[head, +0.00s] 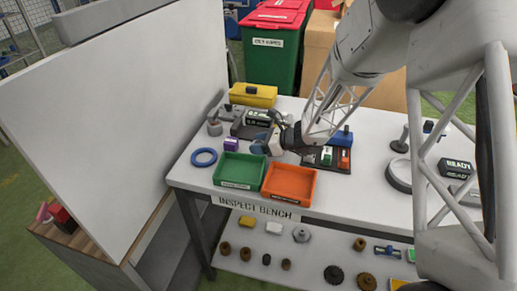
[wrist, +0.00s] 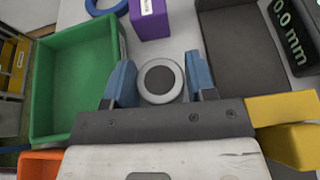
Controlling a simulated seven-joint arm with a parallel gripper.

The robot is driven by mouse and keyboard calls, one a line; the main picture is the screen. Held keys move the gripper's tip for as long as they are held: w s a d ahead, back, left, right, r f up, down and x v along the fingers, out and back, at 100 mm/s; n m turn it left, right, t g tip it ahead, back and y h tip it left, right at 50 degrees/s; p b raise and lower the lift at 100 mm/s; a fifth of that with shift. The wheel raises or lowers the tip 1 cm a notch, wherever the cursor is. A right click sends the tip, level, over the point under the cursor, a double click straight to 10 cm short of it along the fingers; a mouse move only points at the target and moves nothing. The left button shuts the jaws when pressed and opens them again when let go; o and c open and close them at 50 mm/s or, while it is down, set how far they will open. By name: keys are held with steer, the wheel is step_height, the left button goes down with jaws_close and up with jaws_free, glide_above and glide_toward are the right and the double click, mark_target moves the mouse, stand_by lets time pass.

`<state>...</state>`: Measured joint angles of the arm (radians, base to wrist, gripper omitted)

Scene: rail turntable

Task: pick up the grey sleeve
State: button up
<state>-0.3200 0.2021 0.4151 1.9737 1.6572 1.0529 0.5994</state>
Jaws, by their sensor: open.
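The grey sleeve (wrist: 160,81) shows in the wrist view as a round grey ring with a dark middle, seen from its end. My gripper (wrist: 161,78) is open, with one blue finger on each side of the sleeve and a small gap at each side. How far down the fingers reach along it I cannot tell. In the head view my gripper (head: 262,145) is low over the bench, behind the green and orange trays. The sleeve is not clearly seen there, hidden by the gripper.
The green tray (head: 240,154) and the orange tray (head: 289,166) stand in front of the gripper. A purple block (head: 231,144) and a blue ring (head: 204,157) lie to its left. A dark display (wrist: 290,37) marked in mm and a yellow block (wrist: 288,143) are at right in the wrist view.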

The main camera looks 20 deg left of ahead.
steer(key=shift+c, duration=0.2)
steer(key=c, duration=0.7)
steer(key=shift+r, duration=0.15)
steer(key=shift+r, duration=4.85)
